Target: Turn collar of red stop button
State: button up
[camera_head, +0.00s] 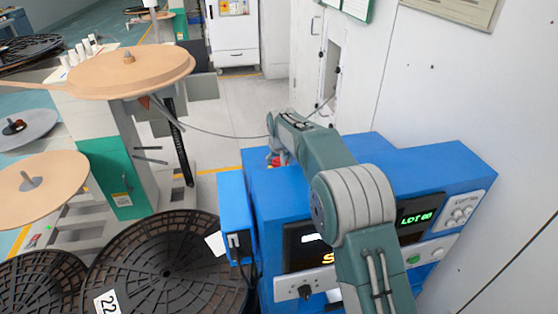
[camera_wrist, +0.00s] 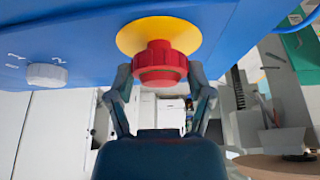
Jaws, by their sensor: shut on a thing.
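The red stop button (camera_wrist: 160,62) has a ridged red collar and sits on a yellow disc (camera_wrist: 135,38) on the blue machine face in the wrist view. My gripper (camera_wrist: 160,78) has one finger on each side of the red collar and is shut on it. In the head view, a small red part of the button (camera_head: 274,161) shows beside my arm. My gripper (camera_head: 277,154) is at the back left of the blue machine there, mostly hidden by my arm.
The blue machine (camera_head: 440,165) carries a lit display and knobs. A grey knob (camera_wrist: 46,75) is left of the button in the wrist view. Large black reels (camera_head: 165,265) and a tan reel (camera_head: 120,75) stand at left. A white wall (camera_head: 470,110) closes the right side.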

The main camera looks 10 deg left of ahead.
jog(key=shift+s+a+f+m+h, duration=0.15)
jog(key=shift+m+h, duration=0.25)
jog(key=shift+m, duration=0.35)
jog(key=shift+w+d+f+m+h, duration=0.15)
jog(key=shift+m+h, duration=0.25)
jog(key=shift+m, duration=0.35)
jog(key=shift+s+a, duration=0.1)
jog(key=shift+s, duration=0.05)
jog(key=o, duration=1.1)
jog(key=shift+a, duration=0.1)
jog(key=shift+r, duration=0.2)
jog(key=shift+r, duration=0.25)
jog(key=v, duration=1.1)
jog(key=shift+s+a, duration=0.15)
jog(key=shift+s, duration=0.1)
